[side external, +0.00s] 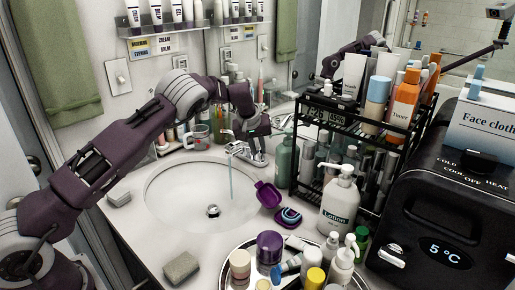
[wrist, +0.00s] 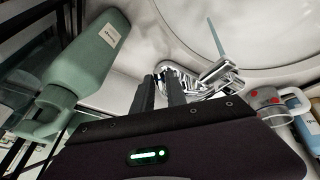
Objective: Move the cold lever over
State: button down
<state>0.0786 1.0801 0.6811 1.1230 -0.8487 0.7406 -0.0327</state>
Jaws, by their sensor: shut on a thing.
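A chrome faucet (side external: 256,157) stands at the back rim of the white sink, with a thin blue stream of water (side external: 231,178) falling from its spout. My gripper (wrist: 162,88) is at the faucet, its two dark fingers close together on a chrome lever (wrist: 162,70). It is shut on that lever, most of which the fingers hide. No cold or hot mark on the lever can be read. The spout side of the faucet (wrist: 213,72) shows to the right of the fingers in the wrist view.
A green pump bottle (wrist: 85,55) is close on the left in the wrist view. A clear cup (wrist: 268,100) is on the right. A black rack (side external: 345,125) of bottles, a lotion bottle (side external: 339,205) and a black box (side external: 450,215) reading 5 °C crowd the counter's right.

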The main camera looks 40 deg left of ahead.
jog(key=shift+w+d+n+y, duration=0.25)
jog(key=shift+w+d+n, duration=0.1)
jog(key=shift+n, duration=0.3)
jog(key=shift+w+d+n+y, duration=0.25)
jog(key=shift+w+n, duration=0.05)
jog(key=shift+n, duration=0.35)
jog(key=c, duration=1.3)
grip_release()
jog(key=shift+c, duration=0.2)
